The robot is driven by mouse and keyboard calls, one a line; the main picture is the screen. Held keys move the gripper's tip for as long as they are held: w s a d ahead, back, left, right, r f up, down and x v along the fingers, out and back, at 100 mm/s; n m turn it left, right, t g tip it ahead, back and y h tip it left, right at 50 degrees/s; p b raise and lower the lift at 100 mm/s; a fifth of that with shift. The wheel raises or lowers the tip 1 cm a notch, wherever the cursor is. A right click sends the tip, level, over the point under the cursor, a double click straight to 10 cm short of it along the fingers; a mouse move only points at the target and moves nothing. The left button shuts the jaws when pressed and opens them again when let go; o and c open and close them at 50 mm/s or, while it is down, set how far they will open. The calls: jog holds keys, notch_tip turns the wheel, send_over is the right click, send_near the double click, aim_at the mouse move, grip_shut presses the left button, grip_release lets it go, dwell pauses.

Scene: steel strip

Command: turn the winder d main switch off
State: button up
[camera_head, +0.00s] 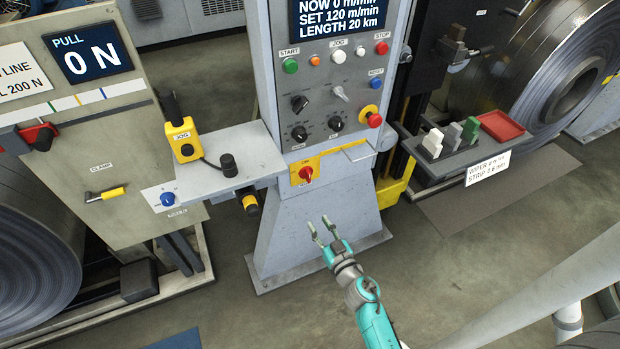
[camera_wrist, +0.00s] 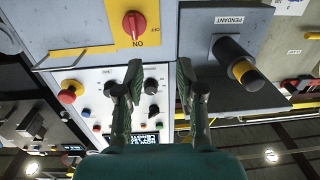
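The main switch (camera_head: 306,173) is a red rotary knob on a yellow plate, low on the front of the grey control column. In the wrist view the red knob (camera_wrist: 134,24) stands upright in line with the word ON, which appears upside down there. I cannot read a winder name beside it. My gripper (camera_head: 318,224) is open and empty, in front of and below the switch, clear of the column. In the wrist view its two fingers (camera_wrist: 158,75) are spread apart, with the knob beyond and left of the gap between them.
The control panel (camera_head: 322,105) above carries buttons, knobs and a red emergency stop (camera_head: 374,120). A shelf with a yellow JOG pendant (camera_head: 181,138) juts out left, a black-and-yellow handle (camera_head: 251,204) below it. A tray shelf (camera_head: 455,155) juts out right. Floor before the column is clear.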

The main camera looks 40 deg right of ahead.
send_near(310, 178)
jog(key=shift+h, duration=0.3)
jog(key=x, duration=0.9)
jog(key=shift+w+a+r, duration=0.1)
jog(key=shift+w, duration=0.3)
grip_shut()
